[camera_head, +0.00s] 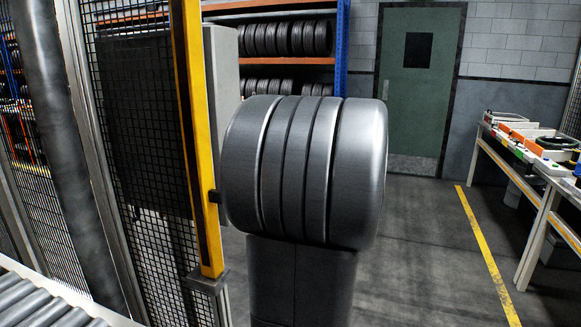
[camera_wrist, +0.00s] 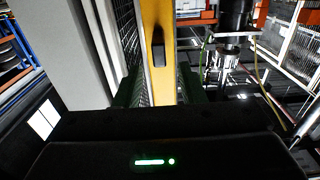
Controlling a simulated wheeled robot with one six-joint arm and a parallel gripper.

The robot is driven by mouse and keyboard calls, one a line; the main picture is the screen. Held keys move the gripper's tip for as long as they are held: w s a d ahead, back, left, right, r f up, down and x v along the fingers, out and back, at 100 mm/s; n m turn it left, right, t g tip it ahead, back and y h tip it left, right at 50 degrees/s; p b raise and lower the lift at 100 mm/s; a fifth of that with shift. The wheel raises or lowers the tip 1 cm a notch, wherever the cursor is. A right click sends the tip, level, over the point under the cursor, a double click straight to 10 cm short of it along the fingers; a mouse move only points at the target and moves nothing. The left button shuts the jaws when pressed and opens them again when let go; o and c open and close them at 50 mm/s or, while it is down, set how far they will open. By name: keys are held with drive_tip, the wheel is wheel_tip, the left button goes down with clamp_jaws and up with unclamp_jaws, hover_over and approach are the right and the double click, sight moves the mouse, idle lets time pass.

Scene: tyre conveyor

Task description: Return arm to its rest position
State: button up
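In the wrist view, the dark body of my gripper, with a green light on it, fills the bottom. Beyond it, two dark green fingers of my gripper (camera_wrist: 160,92) stand well apart. Nothing is held between them. A yellow post (camera_wrist: 157,40) with a small black box shows behind the gap. In the head view, a large grey ribbed cylinder on a grey upright fills the middle, close to the camera; I take it as part of my arm. My gripper is not seen in that view.
In the head view, the yellow post (camera_head: 196,120) and mesh fence (camera_head: 145,110) stand close at left. A roller conveyor (camera_head: 35,300) is at bottom left. A tyre rack (camera_head: 290,60) and green door (camera_head: 420,80) are behind. A workbench (camera_head: 535,165) is at right, with free floor before it.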

drive_tip(key=b+v, duration=0.1)
drive_tip(key=v, duration=0.7)
drive_tip(key=p, duration=0.3)
approach(210, 188)
drive_tip(key=x, duration=0.6)
drive_tip(key=shift+s+a+f, duration=0.1)
drive_tip(key=shift+s+f, duration=0.05)
drive_tip(key=shift+f, duration=0.05)
drive_tip(key=shift+r+g+p, duration=0.2)
drive_tip(key=shift+g+p, duration=0.1)
drive_tip(key=shift+p, duration=0.15)
drive_tip(key=shift+w+d+n+g+p, duration=0.3)
drive_tip(key=shift+n+g+p, duration=0.2)
drive_tip(key=shift+p, duration=0.35)
drive_tip(key=shift+w+f+n+g+y+p, duration=0.15)
drive_tip(key=shift+n+g+y+p, duration=0.2)
drive_tip(key=shift+p, duration=0.3)
drive_tip(key=shift+g, duration=0.25)
drive_tip(key=shift+w+f+p, duration=0.1)
drive_tip(key=shift+f+p, duration=0.05)
drive_tip(key=shift+p, duration=0.25)
